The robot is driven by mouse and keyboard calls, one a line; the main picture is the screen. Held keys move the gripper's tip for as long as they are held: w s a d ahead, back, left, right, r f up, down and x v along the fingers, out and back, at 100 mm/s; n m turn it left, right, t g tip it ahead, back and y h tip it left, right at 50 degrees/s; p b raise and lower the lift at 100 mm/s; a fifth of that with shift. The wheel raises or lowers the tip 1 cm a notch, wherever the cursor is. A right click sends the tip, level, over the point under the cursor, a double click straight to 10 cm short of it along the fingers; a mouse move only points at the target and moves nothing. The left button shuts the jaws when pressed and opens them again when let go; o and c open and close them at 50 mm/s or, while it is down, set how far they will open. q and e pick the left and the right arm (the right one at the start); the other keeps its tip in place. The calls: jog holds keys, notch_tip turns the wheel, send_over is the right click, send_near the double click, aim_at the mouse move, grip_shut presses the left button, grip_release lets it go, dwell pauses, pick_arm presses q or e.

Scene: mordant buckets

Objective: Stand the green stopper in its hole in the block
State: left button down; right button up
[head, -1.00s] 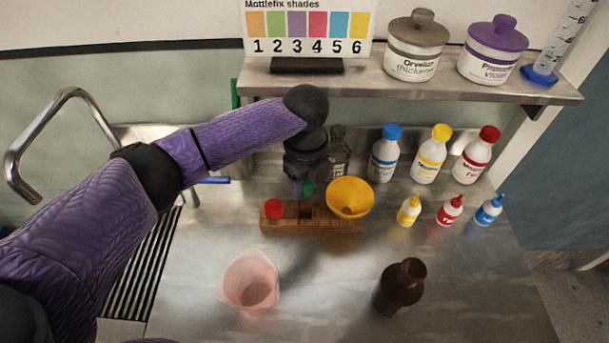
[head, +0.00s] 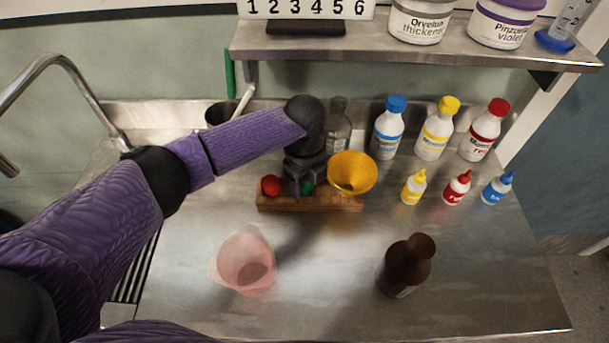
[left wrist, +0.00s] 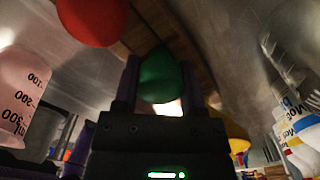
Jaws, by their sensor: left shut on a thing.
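My left gripper (head: 298,187) is shut on the green stopper (head: 308,187), low over the middle of the wooden block (head: 330,204). In the left wrist view the green stopper (left wrist: 160,77) sits between the two fingers, and the block (left wrist: 150,22) lies just beyond it. The fingers hide the hole and the stopper's lower end, so I cannot tell whether the stopper is in the hole. A red stopper (head: 270,185) stands at the block's left end, and a yellow funnel (head: 352,174) is at its right end. My right gripper is out of view.
A clear bottle (head: 338,125) stands behind the block. White bottles, one with a blue cap (head: 386,135), and small dropper bottles (head: 457,188) stand to the right. A pink beaker (head: 244,262) and a brown bottle (head: 405,267) stand in front, with free bench between them.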

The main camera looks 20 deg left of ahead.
pick_arm(q)
jog(key=shift+s+f, duration=0.15)
jog(key=shift+f, duration=0.15)
jog(key=shift+c, duration=2)
grip_release()
jog(key=o, duration=0.3)
jog(key=shift+f, duration=0.15)
jog(key=r, duration=0.3)
jog(key=r+p, duration=0.1)
jog(key=r, duration=0.3)
jog(key=r+p, duration=0.1)
jog(key=r, duration=0.2)
jog(key=shift+w+r, duration=0.25)
jog(key=shift+r, duration=0.05)
jog(key=shift+d, duration=0.1)
